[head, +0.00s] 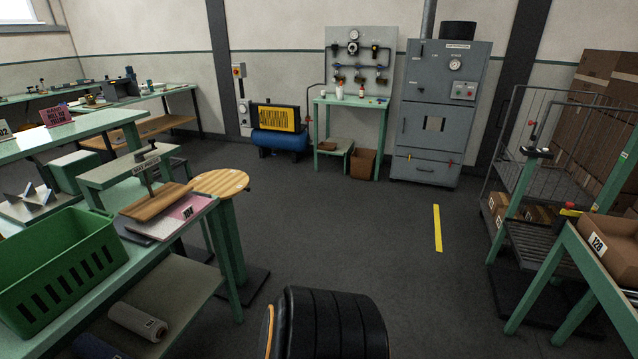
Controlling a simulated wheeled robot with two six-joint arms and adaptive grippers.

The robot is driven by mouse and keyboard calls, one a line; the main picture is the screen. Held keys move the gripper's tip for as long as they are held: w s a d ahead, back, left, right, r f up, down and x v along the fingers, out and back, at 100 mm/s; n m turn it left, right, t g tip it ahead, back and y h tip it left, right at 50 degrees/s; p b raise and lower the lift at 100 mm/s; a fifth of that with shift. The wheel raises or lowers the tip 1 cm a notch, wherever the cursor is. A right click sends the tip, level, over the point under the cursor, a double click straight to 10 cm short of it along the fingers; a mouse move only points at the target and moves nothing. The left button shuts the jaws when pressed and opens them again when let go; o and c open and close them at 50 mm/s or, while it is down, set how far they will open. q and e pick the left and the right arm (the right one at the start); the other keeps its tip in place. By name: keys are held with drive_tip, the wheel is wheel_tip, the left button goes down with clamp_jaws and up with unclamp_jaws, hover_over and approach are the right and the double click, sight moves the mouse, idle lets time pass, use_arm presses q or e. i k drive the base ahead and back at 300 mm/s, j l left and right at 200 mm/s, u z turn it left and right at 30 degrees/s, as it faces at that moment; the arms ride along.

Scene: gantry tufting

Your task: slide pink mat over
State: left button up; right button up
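A pink mat (187,214) lies flat near the right end of the green-edged bench at the left. How far the mat reaches under the board is hidden. Neither of my grippers is in view.
A green crate (60,268) stands on the bench in front of the mat. A round wooden top (220,183) on a green post stands just right of the mat. Rolls, one grey (137,321), lie on the lower shelf.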

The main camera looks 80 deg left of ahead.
sight(162, 226)
drive_tip(key=u, duration=3.85)
